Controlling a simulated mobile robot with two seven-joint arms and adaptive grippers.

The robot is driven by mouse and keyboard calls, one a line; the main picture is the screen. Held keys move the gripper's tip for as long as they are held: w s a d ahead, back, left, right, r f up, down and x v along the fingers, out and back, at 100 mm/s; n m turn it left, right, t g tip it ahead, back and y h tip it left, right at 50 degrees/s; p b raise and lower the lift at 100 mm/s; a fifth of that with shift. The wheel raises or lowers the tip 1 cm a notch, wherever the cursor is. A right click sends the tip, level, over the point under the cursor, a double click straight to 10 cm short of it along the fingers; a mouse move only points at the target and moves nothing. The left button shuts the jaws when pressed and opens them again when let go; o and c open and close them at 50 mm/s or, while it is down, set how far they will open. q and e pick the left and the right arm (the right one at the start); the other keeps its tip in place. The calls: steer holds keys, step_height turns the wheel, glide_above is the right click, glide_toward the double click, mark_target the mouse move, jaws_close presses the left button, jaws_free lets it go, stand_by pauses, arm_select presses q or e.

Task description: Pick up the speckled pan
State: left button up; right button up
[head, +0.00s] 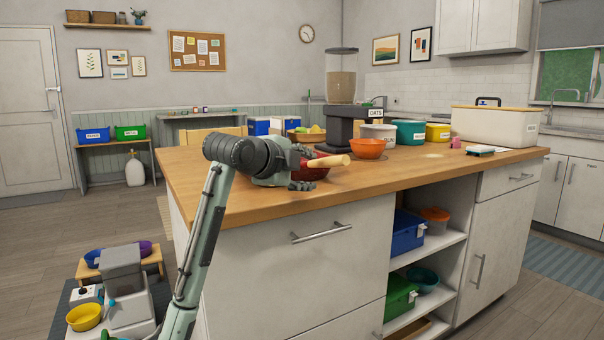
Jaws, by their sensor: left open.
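The pan (318,173) is dark red with a pale wooden handle (335,161). It sits near the front left edge of the wooden island top, and speckles are too small to make out. The handle points right in the head view. My left gripper (304,168) is open at the pan, its fingers in front of the pan's left part and near the inner end of the handle. Whether they touch it I cannot tell. My gripper hides the pan's left side. My right gripper is not in view.
An orange bowl (368,149) stands right of the pan, before a dark feeder (346,122). Labelled tubs (409,133) and a large white bin (495,127) stand farther right. A fruit basket (306,136) is behind. The island top (420,168) is clear at the front right.

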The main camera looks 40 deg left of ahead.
mark_target(318, 161)
arm_select(q)
steer(key=shift+w+a+r, duration=0.15)
steer(key=shift+a+r, duration=0.05)
steer(key=shift+r, duration=0.7)
steer(key=shift+w+a+r+t, duration=0.1)
steer(key=shift+w+t, duration=0.2)
steer(key=x, duration=0.6)
steer(key=shift+w, duration=0.3)
jaws_close()
